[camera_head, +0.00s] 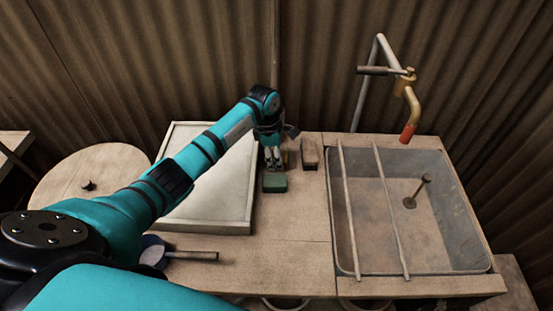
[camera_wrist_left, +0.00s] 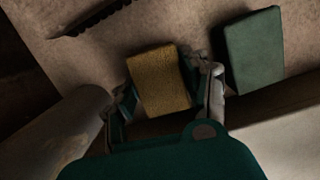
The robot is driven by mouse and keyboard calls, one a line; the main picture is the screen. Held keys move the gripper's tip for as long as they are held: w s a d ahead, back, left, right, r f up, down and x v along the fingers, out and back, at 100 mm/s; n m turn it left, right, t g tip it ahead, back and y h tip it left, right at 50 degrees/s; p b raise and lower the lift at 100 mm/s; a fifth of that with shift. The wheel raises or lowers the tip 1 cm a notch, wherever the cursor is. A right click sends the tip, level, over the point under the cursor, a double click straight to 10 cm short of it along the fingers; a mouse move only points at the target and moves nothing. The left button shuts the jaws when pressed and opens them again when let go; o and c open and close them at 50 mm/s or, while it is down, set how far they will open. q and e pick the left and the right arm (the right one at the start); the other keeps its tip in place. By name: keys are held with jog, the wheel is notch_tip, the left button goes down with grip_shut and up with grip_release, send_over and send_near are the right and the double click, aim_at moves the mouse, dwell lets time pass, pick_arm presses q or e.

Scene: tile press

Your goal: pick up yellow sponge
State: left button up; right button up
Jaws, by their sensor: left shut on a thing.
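The yellow sponge (camera_wrist_left: 158,72) is a rough, ochre block in the left wrist view. It sits between the two fingers of my left gripper (camera_wrist_left: 165,95), which is shut on it. In the head view my left gripper (camera_head: 273,160) points down over the worktop, beside the tray, and mostly hides the sponge. I cannot tell whether the sponge touches the worktop. My right gripper is not in view.
A green block (camera_head: 274,184) lies close by the gripper; it also shows in the left wrist view (camera_wrist_left: 253,50). A brown brush-like block (camera_head: 310,150) lies right of it. A pale tray (camera_head: 192,221) is left, a sink (camera_head: 460,215) right. The front middle worktop is clear.

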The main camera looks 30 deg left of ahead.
pick_arm(q)
jog(key=shift+r+b, duration=0.55)
jog(key=shift+r, duration=4.5)
jog(key=shift+o, duration=1)
jog(key=shift+c, duration=1.4)
